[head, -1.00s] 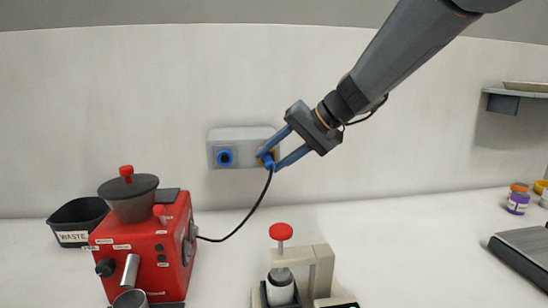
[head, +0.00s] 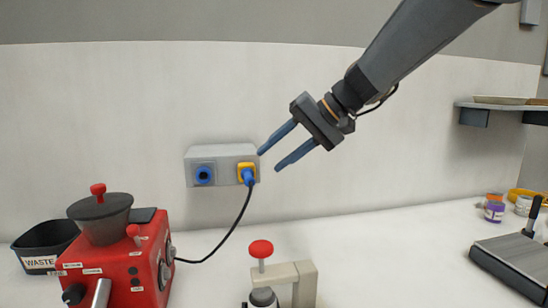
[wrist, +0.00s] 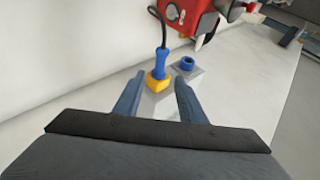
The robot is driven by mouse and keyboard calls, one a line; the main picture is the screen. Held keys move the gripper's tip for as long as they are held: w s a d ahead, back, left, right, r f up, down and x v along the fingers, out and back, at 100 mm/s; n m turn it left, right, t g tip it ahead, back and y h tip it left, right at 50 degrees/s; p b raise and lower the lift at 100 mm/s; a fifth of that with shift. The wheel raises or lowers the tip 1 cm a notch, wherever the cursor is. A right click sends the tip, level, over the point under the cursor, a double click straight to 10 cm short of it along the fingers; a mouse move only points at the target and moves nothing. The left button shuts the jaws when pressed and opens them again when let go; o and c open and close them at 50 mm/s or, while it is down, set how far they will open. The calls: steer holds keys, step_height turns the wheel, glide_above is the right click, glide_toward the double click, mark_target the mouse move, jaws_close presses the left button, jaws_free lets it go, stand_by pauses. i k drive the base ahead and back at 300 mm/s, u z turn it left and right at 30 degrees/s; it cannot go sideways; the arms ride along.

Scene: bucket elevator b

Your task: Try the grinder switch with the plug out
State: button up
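The red grinder (head: 118,262) stands at the lower left in the head view, with a dark hopper on top and labelled controls on its faces. Its black cord runs to a blue plug (head: 249,177), which sits at the yellow socket (head: 241,167) on the grey wall box (head: 217,153). My gripper (head: 268,160) is open and empty, a little to the right of the plug and apart from it. In the wrist view, the blue plug (wrist: 160,62) and yellow socket (wrist: 154,83) show just beyond my open fingers.
A blue socket (head: 203,174) is on the box's left side. A press with a red knob (head: 261,249) stands at front centre. A scale (head: 514,262) and jars (head: 494,209) are at the right.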

mark_target(132, 231)
steer(key=k, duration=1)
